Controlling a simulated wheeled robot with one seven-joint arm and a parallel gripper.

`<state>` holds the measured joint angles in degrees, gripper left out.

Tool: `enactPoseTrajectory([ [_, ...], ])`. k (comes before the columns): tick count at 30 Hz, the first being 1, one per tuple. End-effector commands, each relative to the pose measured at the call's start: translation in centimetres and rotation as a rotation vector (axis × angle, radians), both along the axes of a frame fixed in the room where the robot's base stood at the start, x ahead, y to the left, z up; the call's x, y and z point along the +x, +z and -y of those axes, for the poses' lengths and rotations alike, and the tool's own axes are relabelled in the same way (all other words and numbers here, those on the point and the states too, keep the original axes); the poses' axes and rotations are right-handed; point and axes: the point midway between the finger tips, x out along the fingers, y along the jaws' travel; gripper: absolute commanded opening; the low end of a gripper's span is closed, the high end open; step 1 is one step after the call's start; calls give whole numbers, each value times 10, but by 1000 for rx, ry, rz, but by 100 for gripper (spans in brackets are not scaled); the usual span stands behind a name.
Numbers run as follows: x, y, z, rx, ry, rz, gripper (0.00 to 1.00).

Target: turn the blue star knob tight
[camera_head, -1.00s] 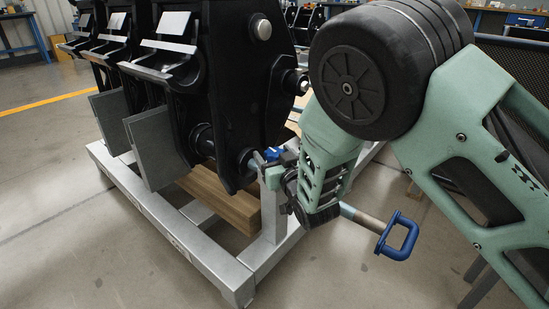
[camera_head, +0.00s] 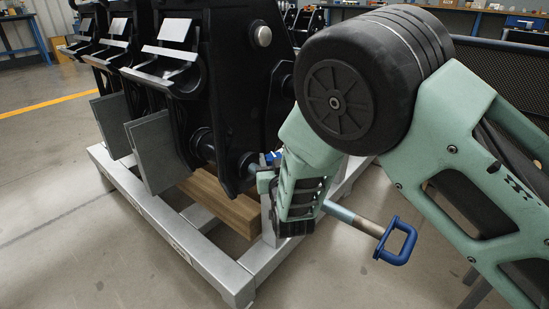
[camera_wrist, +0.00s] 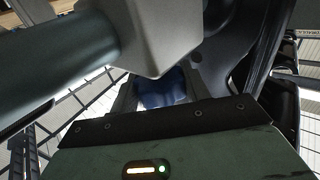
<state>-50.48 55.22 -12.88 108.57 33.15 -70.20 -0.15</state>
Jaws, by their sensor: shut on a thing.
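The blue star knob (camera_head: 273,157) shows as a small patch of blue at the lower end of the black coupler, mostly hidden by my gripper (camera_head: 268,176). In the wrist view the blue knob (camera_wrist: 165,90) sits between my two fingers (camera_wrist: 160,98), below a grey block. The fingers are shut on it. The knob's lobes and its stem are largely hidden, so its exact angle and tightness cannot be told.
A pin with a blue loop handle (camera_head: 398,242) sticks out to the right, close to my wrist. Black couplers (camera_head: 225,90) stand on a grey metal frame (camera_head: 190,245) with a wooden block (camera_head: 225,205). A dark mesh panel (camera_head: 490,75) stands at the right.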

Motion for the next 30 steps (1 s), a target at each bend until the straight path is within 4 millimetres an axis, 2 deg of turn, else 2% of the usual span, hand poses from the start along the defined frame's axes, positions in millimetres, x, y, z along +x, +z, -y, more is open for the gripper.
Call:
enactPoseTrajectory([
  [15, 0, 1, 0, 0, -416, -3, 23],
  [30, -1, -1, 0, -1, -576, -3, 23],
])
